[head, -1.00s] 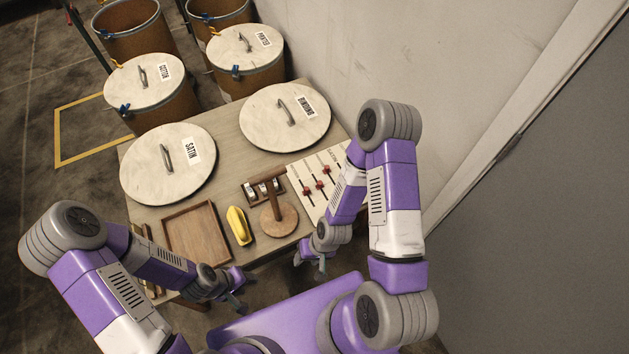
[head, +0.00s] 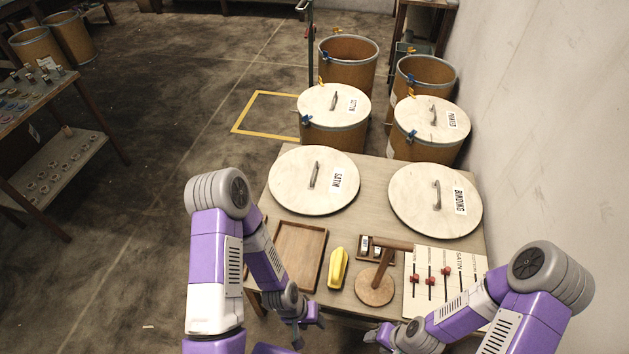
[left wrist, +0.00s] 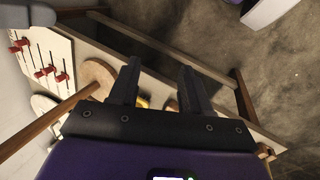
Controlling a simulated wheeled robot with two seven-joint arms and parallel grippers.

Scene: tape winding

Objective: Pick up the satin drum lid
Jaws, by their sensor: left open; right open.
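The satin drum lid (head: 290,189) is a round, pale disc with a bar handle (head: 315,174) and a SATIN label. It lies flat on the far left part of the table. My left gripper (head: 299,338) is open and empty at the table's near edge, well short of the lid. In the left wrist view its two dark fingers (left wrist: 158,88) stand apart, with the table's edge and floor beyond them. My right gripper (head: 376,336) is low at the near edge, small in view, open and apart from the lid.
The binding lid (head: 415,205) lies to the right of the satin lid. A wooden tray (head: 318,262), yellow object (head: 338,268), wooden stand (head: 375,291) and slider board (head: 410,300) fill the near table. Lidded drums (head: 333,139) stand behind; a wall is at right.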

